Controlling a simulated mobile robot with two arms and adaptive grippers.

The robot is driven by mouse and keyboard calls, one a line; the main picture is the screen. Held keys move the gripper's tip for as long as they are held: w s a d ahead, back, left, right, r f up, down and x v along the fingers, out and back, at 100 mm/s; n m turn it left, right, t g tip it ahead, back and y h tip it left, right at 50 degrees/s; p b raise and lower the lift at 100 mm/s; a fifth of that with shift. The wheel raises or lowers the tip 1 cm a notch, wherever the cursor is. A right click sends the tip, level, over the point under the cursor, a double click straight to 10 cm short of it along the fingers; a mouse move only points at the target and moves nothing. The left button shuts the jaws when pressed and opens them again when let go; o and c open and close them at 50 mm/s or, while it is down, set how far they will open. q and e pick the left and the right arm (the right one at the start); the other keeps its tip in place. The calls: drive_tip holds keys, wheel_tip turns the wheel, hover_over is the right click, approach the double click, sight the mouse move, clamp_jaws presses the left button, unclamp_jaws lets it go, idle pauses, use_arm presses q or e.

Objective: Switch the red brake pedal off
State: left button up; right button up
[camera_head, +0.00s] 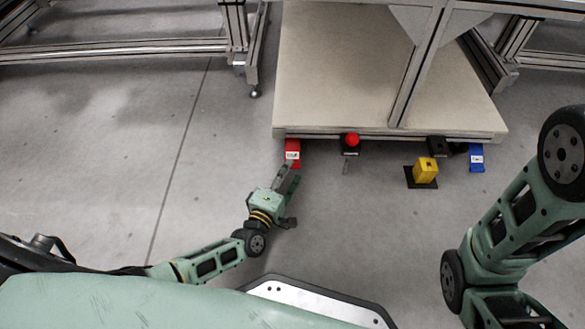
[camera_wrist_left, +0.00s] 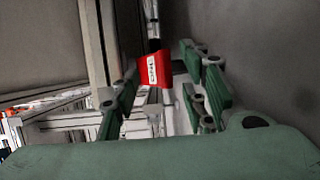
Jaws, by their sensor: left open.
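The red brake pedal (camera_head: 292,148) is at the front left edge of the low platform, with a white label on its face. It also shows in the left wrist view (camera_wrist_left: 154,70), tilted, with its label facing the camera. My left gripper (camera_head: 291,176) is just in front of the pedal in the head view. In the left wrist view its green finger pads (camera_wrist_left: 165,100) are open on either side of the view, with the pedal beyond and between them. I cannot tell whether a finger touches the pedal. My right arm shows at the right, but its gripper is not in view.
A red button on a black box (camera_head: 351,141), a yellow pedal (camera_head: 425,170) on a black plate and a blue pedal (camera_head: 477,157) stand along the platform's front edge (camera_head: 390,132). Metal frame legs (camera_head: 418,65) rise above. The grey floor on the left is clear.

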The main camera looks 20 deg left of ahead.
sight(292, 153)
use_arm(q)
drive_tip(key=shift+w+d+f+b, duration=0.15)
drive_tip(key=shift+w+b, duration=0.2)
drive_tip(key=shift+w, duration=0.6)
drive_tip(key=shift+w+d+b, duration=0.1)
drive_tip(key=shift+w+b, duration=0.25)
drive_tip(key=shift+w, duration=0.6)
